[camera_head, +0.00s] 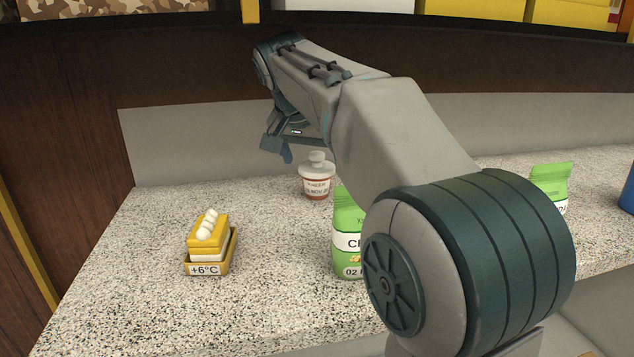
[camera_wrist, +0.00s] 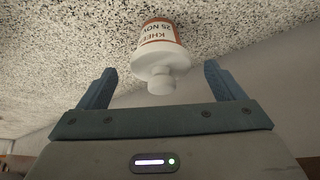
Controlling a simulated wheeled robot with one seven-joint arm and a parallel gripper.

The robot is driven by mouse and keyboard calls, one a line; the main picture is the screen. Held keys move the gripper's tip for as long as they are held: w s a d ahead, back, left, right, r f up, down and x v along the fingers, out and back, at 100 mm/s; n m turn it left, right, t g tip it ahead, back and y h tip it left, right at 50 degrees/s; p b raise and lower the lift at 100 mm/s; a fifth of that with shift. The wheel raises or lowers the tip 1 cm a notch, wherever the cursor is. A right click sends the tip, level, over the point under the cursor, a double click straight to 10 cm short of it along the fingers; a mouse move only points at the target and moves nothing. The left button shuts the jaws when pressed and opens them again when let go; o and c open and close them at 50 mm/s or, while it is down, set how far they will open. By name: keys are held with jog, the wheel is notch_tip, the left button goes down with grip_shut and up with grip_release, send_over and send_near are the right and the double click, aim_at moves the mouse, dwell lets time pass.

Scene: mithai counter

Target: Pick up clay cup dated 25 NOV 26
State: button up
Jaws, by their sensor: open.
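The clay cup (camera_head: 317,180) stands upright on the speckled counter, with a white knobbed lid and a brown body. Its label reads KHEER with a date that looks like 25 NOV and a partly unclear year. In the wrist view the cup (camera_wrist: 160,45) appears upside down, beyond and between the open fingers, with its label partly readable as KHEER, 25 NOV. My gripper (camera_wrist: 152,88) is open and empty, and does not touch the cup. In the head view my gripper (camera_head: 285,150) is above and to the left of the cup, partly hidden by my arm.
A small tray (camera_head: 228,262) with yellow and white sweets and a +6°C tag stands at the front left. A green packet (camera_head: 347,235) stands in front of the cup, partly behind my arm. Another green packet (camera_head: 551,185) is at the right.

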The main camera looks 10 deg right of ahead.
jog(key=shift+w+d, duration=0.25)
jog(key=shift+w, duration=0.1)
jog(key=b+x, duration=0.2)
jog(key=x, duration=0.3)
jog(key=shift+w+d+f, duration=0.1)
jog(key=shift+w, duration=0.1)
jog(key=c, duration=1.1)
